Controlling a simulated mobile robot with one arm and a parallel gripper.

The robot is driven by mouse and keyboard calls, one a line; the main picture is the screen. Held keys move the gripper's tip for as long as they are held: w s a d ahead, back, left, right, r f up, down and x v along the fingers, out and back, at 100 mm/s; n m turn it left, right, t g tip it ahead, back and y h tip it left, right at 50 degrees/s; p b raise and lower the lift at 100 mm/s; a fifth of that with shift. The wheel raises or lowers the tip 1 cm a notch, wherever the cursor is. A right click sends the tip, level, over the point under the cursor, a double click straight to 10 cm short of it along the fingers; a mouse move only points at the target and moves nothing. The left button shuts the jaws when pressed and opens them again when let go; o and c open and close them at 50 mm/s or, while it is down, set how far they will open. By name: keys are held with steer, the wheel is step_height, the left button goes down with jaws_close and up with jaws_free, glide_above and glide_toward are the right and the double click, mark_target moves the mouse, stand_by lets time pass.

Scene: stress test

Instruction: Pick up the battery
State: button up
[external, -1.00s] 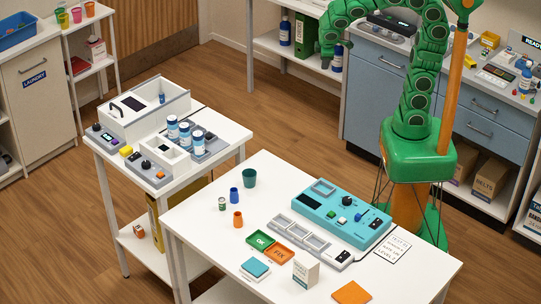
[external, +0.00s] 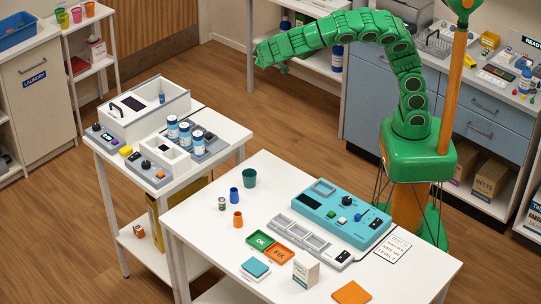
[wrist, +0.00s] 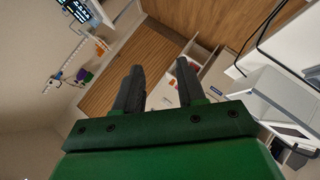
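My gripper (external: 262,58) is at the end of the raised green arm, high above the floor behind the tables. In the wrist view its two dark fingers (wrist: 159,68) stand apart with nothing between them. No object is clearly identifiable as the battery. A small green-and-white cylinder (external: 222,204) stands upright on the front white table and may be it, but it is too small to be sure. A small blue cylinder (external: 162,98) inside the open grey box on the left table is also unclear. My gripper is far from both.
The front white table (external: 205,265) holds a blue cup (external: 233,195), an orange cup (external: 238,219), a dark green cup (external: 249,178), a teal panel (external: 325,205) and OK (external: 260,240) and FIX (external: 282,253) trays. Blue-and-white bottles (external: 185,135) crowd the left table.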

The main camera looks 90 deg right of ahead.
steer(key=w+a+f+t+h, duration=0.1)
steer(key=w+a+f+t, duration=0.3)
steer(key=w+a, duration=0.6)
steer(key=m+t+y, duration=0.1)
steer(key=t+y, duration=0.1)
steer(key=t, duration=0.2)
glide_above(223, 200)
steer(key=d, duration=1.1)
step_height(223, 200, down, 15)
steer(key=s+a+f+y, duration=0.1)
steer(key=a+f, duration=0.1)
steer(key=a, duration=0.2)
steer(key=s+a+f, duration=0.2)
steer(key=a+f, duration=0.1)
steer(key=a, duration=0.2)
steer(key=s+a+f+t+y, duration=0.1)
steer(key=s+a+f, duration=0.1)
steer(key=a, duration=0.3)
steer(key=shift+s+a+f+m+y, duration=0.15)
steer(key=shift+m+y, duration=0.15)
steer(key=shift+m, duration=0.1)
steer(key=shift+x, duration=3.8)
steer(key=shift+c, duration=0.5)
jaws_close()
